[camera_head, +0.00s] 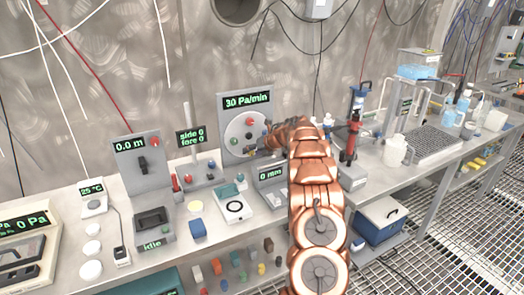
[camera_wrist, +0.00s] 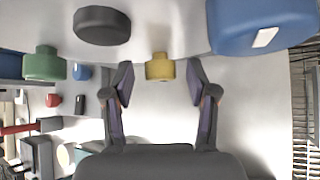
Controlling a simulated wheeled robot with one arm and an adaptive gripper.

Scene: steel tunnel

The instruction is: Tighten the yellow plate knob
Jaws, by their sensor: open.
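The yellow knob (camera_wrist: 160,67) is small and stubby, and stands in the upper middle of the wrist view on a pale grey surface. My gripper (camera_wrist: 160,92) is open, with one finger on each side of the knob in the picture. Both fingers appear apart from it, and nothing is held. I cannot tell how far the fingertips are from the knob in depth. The panel's round plate (camera_head: 236,132) bears a red knob.
In the wrist view, a green knob (camera_wrist: 44,64) is left of the yellow one, a black round knob (camera_wrist: 102,25) is upper left, and a large blue part (camera_wrist: 262,24) is upper right. In the head view, instruments crowd the bench, with a red-and-blue device (camera_head: 353,125) right of my arm.

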